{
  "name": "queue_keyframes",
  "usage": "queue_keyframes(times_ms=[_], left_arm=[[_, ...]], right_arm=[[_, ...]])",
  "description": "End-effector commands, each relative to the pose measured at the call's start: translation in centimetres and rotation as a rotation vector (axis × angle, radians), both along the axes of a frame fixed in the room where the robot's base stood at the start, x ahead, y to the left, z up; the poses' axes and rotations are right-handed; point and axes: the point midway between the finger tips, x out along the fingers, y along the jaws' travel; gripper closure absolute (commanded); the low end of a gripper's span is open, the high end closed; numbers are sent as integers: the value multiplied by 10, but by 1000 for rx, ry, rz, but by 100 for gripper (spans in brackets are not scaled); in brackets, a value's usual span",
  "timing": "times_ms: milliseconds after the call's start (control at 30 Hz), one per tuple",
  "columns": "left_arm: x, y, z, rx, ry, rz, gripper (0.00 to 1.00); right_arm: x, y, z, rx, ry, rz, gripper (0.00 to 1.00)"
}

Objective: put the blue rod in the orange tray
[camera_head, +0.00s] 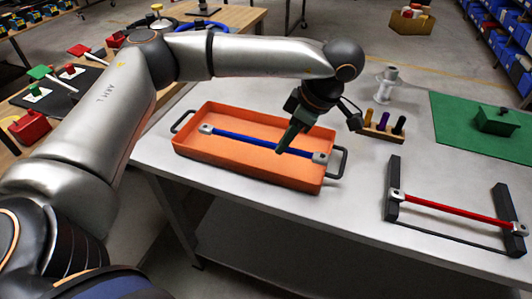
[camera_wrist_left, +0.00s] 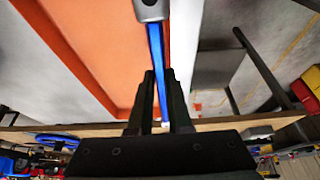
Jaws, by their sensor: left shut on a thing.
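The blue rod (camera_head: 242,139) has grey end fittings and lies lengthwise within the outline of the orange tray (camera_head: 240,173) in the head view. Whether it touches the tray floor or hangs just above it, I cannot tell. My left gripper (camera_head: 283,148) points down over the tray and is shut on the rod, right of its middle. In the left wrist view the rod (camera_wrist_left: 156,50) runs between the two dark fingers (camera_wrist_left: 158,92), with the tray (camera_wrist_left: 82,45) behind. My right gripper is not in view.
A red rod (camera_head: 450,209) rests on a dark stand (camera_head: 393,185) at the right. A small wooden block with coloured pegs (camera_head: 383,130), a grey spool (camera_head: 385,85) and a green mat (camera_head: 465,125) are behind. The grey tabletop (camera_head: 350,200) is clear between tray and stand.

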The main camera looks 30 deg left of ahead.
Motion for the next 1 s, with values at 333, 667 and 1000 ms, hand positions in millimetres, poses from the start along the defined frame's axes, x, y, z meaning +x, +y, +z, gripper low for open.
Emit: queue_keyframes(times_ms=[333,667,1000], left_arm=[[13,40,-43,0,1,-2,100],[17,58,-82,2,3,-2,100],[18,57,-95,0,-1,-1,100]], right_arm=[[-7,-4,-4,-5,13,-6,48],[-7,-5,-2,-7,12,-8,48],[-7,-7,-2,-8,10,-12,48]])
